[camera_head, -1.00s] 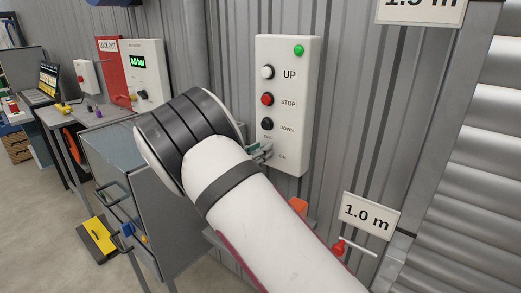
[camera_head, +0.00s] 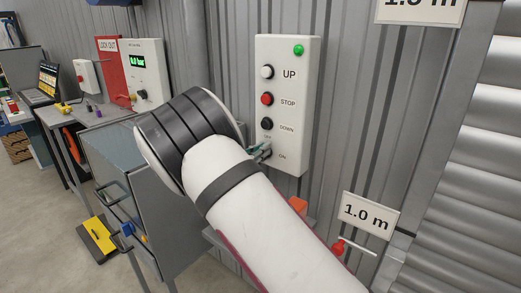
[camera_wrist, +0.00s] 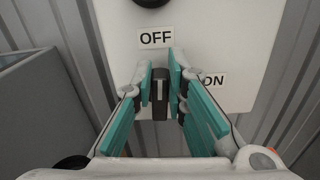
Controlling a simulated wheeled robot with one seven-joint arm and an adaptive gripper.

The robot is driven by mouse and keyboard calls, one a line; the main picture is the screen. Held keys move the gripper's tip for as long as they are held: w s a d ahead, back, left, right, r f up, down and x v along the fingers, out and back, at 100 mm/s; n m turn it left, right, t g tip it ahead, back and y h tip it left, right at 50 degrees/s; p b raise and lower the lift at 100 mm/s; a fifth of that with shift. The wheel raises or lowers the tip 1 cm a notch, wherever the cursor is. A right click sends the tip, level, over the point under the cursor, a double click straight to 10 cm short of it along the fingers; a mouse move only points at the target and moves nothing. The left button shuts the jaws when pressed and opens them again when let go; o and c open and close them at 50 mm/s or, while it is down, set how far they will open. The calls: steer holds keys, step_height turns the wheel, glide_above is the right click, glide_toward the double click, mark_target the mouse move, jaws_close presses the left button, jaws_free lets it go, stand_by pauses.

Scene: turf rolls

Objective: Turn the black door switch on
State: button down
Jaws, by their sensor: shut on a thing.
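The black door switch (camera_wrist: 160,97) is a small dark knob with a pale line on it, low on the white control box. In the wrist view it stands between the teal fingers of my gripper (camera_wrist: 161,85), which are shut on it. The knob looks roughly upright, in line with the OFF label (camera_wrist: 156,38) above it. The ON label (camera_wrist: 214,80) is to its right, partly behind a finger. In the head view my gripper (camera_head: 261,152) is at the lower left of the control box (camera_head: 297,110) and hides the switch.
Above the switch are the white UP button (camera_head: 267,72), red STOP button (camera_head: 267,98), black DOWN button (camera_head: 267,123) and a lit green lamp (camera_head: 299,50). A grey cabinet (camera_head: 150,205) stands left of my arm. A ribbed shutter (camera_head: 480,180) is at the right.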

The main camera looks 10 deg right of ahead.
mark_target(273, 153)
steer(key=m, duration=0.3)
steer(key=s+m, duration=0.1)
steer(key=m, duration=0.1)
steer(key=d+m, duration=0.1)
steer(key=m, duration=0.2)
steer(key=shift+s+f+m, duration=0.15)
steer(key=shift+f+m, duration=0.15)
steer(key=shift+f, duration=0.1)
steer(key=m, duration=0.4)
steer(key=shift+s+d+f+m+p, duration=0.2)
steer(key=shift+f+m+p, duration=0.1)
steer(key=shift+f, duration=0.1)
steer(key=shift+f+m, duration=0.25)
steer(key=shift+m, duration=0.75)
steer(key=shift+f+m, duration=0.2)
steer(key=shift+m, duration=0.8)
steer(key=c, duration=1.6)
jaws_free()
